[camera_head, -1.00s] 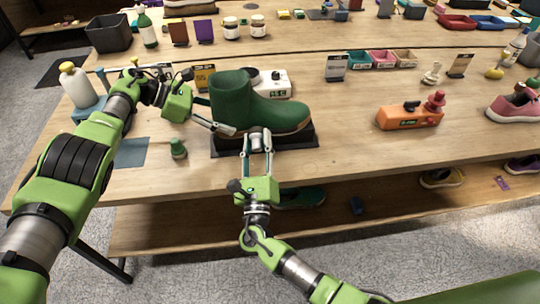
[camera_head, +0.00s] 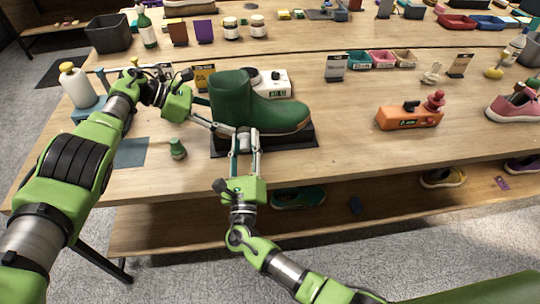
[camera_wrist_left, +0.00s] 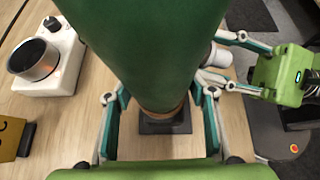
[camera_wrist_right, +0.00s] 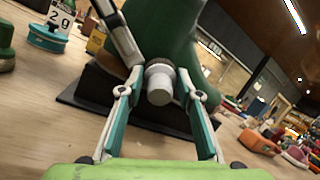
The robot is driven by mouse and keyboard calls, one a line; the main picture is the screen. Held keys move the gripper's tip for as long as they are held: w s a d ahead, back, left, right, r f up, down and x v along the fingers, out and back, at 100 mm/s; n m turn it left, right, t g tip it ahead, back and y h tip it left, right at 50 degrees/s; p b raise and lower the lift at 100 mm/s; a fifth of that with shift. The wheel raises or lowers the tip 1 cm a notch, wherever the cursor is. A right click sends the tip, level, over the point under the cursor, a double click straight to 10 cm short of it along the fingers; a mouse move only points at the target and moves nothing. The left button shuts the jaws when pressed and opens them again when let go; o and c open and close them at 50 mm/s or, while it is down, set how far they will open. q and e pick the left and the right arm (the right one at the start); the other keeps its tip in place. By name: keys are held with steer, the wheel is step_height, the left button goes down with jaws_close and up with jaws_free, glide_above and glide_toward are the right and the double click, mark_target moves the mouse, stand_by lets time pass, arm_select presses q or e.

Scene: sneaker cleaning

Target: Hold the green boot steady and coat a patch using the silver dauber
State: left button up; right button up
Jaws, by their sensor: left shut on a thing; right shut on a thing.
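The green boot (camera_head: 232,103) stands upright on a dark pad (camera_head: 300,138), toe pointing right. My left gripper (camera_head: 226,129) is shut on the boot from the heel side; the left wrist view shows its fingers on both sides of the boot (camera_wrist_left: 150,45). My right gripper (camera_head: 245,140) is shut on the silver dauber (camera_wrist_right: 160,82), a short cylinder, in front of the boot's near side near the heel. The dauber also shows in the left wrist view (camera_wrist_left: 216,56), close against the boot. Whether its tip touches the boot, and any coated patch, I cannot tell.
A small green-capped bottle (camera_head: 177,148) stands left of the pad. A white device (camera_head: 275,84) is behind the boot. A shelf with shoes (camera_head: 300,197) runs below.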

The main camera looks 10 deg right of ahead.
mark_target(248, 137)
steer(key=shift+s, duration=2.5)
steer(key=s+d, duration=0.3)
steer(key=d, duration=0.2)
steer(key=shift+s+d, duration=0.25)
steer(key=shift+d, duration=0.05)
steer(key=shift+w+a, duration=2.85)
steer(key=shift+w, duration=0.25)
